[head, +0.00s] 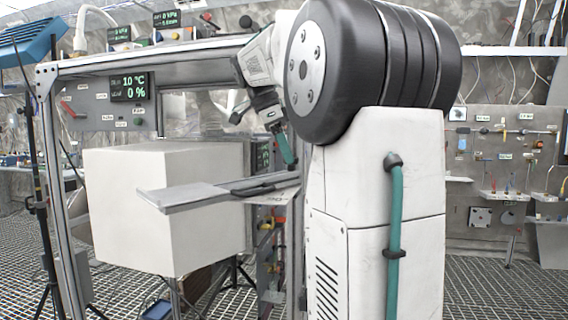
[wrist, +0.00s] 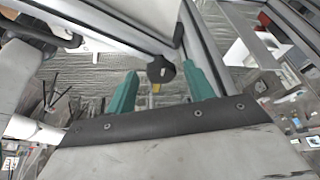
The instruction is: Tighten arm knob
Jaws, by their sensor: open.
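A black lobed knob (wrist: 161,70) sits on a grey metal rail in the wrist view. A small yellow part shows just below it. My gripper (wrist: 160,68) is open, with one teal finger left of the knob and one right of it. Gaps show between the knob and both fingers in the picture; I cannot tell how far beyond the tips it lies. In the head view my gripper (head: 287,150) hangs near the metal frame, partly hidden by my arm. I cannot make out the knob for sure there.
A large white box (head: 165,215) stands inside the metal frame (head: 170,66) at left. A flat grey panel (head: 190,194) juts out below my gripper. A readout panel (head: 128,88) hangs on the frame. A tool wall (head: 500,165) stands at right. The floor is metal grating.

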